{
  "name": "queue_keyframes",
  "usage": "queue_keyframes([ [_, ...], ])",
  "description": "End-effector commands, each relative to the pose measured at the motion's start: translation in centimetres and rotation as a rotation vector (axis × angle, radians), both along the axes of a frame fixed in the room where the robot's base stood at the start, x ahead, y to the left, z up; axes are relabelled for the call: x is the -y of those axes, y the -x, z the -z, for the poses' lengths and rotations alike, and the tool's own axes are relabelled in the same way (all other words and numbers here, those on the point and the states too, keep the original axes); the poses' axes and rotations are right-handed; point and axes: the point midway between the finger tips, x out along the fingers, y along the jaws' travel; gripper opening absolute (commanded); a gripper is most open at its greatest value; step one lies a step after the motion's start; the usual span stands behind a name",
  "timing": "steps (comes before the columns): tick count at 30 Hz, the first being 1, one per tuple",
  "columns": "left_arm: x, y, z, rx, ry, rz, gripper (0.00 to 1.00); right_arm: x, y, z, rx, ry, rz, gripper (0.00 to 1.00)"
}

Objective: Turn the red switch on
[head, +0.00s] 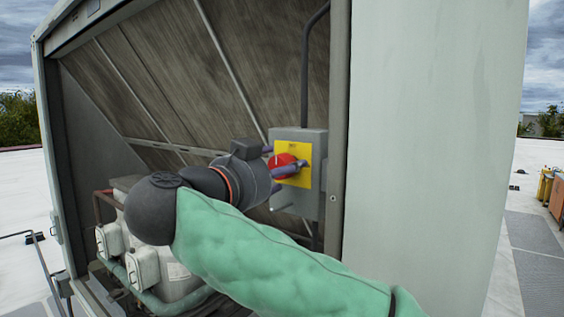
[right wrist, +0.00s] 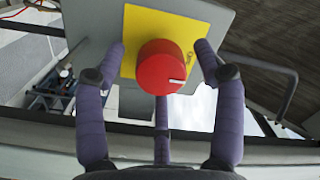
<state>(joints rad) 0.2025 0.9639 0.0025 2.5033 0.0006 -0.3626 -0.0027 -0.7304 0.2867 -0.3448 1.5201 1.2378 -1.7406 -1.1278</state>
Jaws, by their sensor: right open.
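The red switch (head: 284,160) is a round knob on a yellow plate (head: 305,153), fixed to a grey box (head: 313,203) on the unit's frame. In the right wrist view, the red switch (right wrist: 158,66) faces me, with a white mark pointing to its lower right. My right gripper (head: 276,166) is at the switch. In the wrist view, its purple fingers (right wrist: 161,74) are spread around the knob, left, right and below, with gaps at the left and right. I cannot tell if the lower finger touches. My left gripper is out of view.
A pale panel (head: 430,130) stands right of the box, beyond a dark frame post (head: 338,110). Slanted brown fins (head: 180,75) lie behind the gripper. Grey-white components and pipes (head: 150,262) sit lower left. A dark conduit (head: 305,70) rises above the box.

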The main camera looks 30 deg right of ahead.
Motion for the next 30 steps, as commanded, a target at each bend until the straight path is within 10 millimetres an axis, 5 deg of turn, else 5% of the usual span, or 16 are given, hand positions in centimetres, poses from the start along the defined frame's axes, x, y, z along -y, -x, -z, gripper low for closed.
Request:
queue_keyframes([
  [14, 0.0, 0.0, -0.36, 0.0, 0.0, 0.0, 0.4, 1.33, -0.71, 0.04, -0.001, 0.0, 0.0, 0.69],
  [21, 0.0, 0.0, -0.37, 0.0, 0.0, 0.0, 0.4, 1.3, -0.72, 0.04, -0.001, 0.001, -0.001, 0.13],
  [30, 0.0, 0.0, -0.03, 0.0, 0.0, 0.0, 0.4, 1.27, -0.74, 0.16, 0.021, -0.007, -0.001, 0.13],
])
